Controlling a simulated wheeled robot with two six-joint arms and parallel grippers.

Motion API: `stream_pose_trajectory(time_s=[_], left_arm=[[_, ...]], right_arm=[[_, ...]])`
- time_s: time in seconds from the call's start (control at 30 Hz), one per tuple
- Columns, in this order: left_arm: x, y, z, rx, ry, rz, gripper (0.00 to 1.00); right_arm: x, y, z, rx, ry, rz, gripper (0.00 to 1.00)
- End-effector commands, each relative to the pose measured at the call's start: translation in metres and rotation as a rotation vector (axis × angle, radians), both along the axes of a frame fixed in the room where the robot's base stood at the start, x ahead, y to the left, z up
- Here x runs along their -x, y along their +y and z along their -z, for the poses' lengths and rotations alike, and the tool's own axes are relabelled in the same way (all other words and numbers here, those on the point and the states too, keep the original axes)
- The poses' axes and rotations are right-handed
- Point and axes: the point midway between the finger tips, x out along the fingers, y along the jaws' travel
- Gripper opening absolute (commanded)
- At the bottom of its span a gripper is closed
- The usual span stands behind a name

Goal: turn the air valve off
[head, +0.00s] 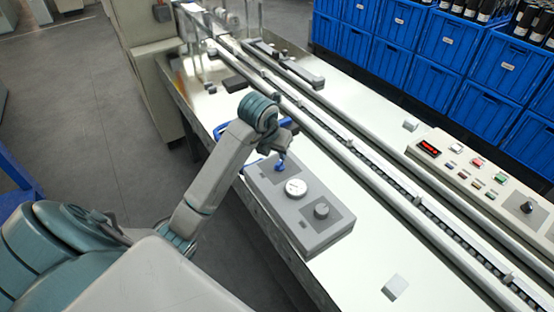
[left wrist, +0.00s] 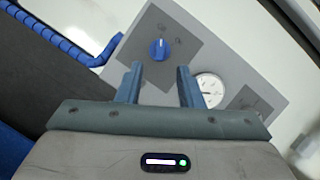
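The air valve is a blue knob (head: 281,166) on the grey panel box (head: 318,234), beside a round white gauge (head: 296,187). In the left wrist view the blue knob (left wrist: 159,49) sits on a darker square plate, with a white mark at its upper end. My left gripper (head: 279,153) is just over the knob in the head view. In the left wrist view its two blue fingers are spread and empty, and the knob shows just beyond the gap between the fingertips (left wrist: 160,67). Contact with the knob cannot be told. My right gripper is not in view.
A dark knob (head: 321,211) is on the same box. A blue hose (left wrist: 65,38) runs beside the box. A conveyor rail (head: 345,143) lies behind it, with a button panel (head: 480,172) to the right. Blue crates (head: 430,80) stand beyond. A small pale block (head: 395,287) lies on the table.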

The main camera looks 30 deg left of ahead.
Motion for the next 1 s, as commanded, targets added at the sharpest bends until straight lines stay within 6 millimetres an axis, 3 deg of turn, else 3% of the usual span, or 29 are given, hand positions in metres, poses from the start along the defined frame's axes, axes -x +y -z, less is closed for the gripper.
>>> stream_pose_trajectory(time_s=[0.07, 0.13, 0.3, 0.87, 1.0], left_arm=[[0.005, 0.000, -0.013, -0.003, -0.005, 0.001, 0.34], [0.010, -0.001, -0.028, -0.002, -0.002, 0.001, 0.34], [0.015, -0.002, -0.038, -0.001, -0.001, 0.001, 0.34], [0.016, -0.002, -0.039, 0.000, 0.000, 0.001, 0.34], [0.013, -0.016, -0.035, 0.045, -0.038, 0.051, 0.34]], right_arm=[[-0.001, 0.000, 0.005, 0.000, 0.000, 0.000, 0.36], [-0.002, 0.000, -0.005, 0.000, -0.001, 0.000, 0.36], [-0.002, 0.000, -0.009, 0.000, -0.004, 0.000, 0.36], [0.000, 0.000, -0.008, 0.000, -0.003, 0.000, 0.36], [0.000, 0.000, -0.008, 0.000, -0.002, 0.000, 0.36]])
